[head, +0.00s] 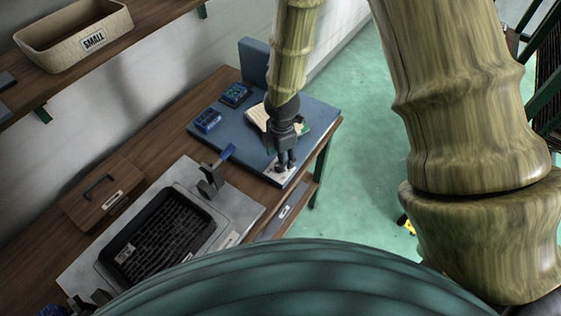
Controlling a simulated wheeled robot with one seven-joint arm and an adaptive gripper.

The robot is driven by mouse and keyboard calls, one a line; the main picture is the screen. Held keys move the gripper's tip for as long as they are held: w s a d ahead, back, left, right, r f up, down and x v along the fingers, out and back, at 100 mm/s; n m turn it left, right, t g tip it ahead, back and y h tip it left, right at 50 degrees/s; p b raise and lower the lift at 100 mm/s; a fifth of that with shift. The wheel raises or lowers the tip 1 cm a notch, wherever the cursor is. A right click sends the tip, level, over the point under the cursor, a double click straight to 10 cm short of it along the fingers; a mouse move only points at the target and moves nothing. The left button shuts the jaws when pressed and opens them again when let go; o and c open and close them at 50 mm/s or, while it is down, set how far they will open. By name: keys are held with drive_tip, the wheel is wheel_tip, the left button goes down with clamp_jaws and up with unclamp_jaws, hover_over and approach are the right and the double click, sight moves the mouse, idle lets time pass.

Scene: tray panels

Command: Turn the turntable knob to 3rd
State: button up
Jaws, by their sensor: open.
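My gripper (285,163) points down, with its jaws open, over the front right corner of a blue panel (240,145). A small pale plate (279,174) lies on the panel directly below the fingertips. The knob cannot be made out; the fingers cover the middle of the plate. I cannot tell whether the fingers touch anything there. A cream piece (257,116) lies on the panel behind my gripper and is partly hidden by it. Any position marks are too small to read.
Two small blue boxes (208,121) (236,94) sit on the panel's left side. A grey panel with a black basket (158,236) and an upright bracket (211,180) stands to the left. A wooden lidded box (101,194) and a shelf tray marked SMALL (72,36) are farther left.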

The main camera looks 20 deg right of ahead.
drive_tip(key=shift+f+p, duration=0.3)
drive_tip(key=shift+f, duration=1.8)
drive_tip(key=c, duration=1)
drive_tip(key=shift+m, duration=0.3)
drive_tip(key=m, duration=1.3)
drive_tip(key=shift+a+b, duration=0.1)
drive_tip(key=shift+b, duration=0.2)
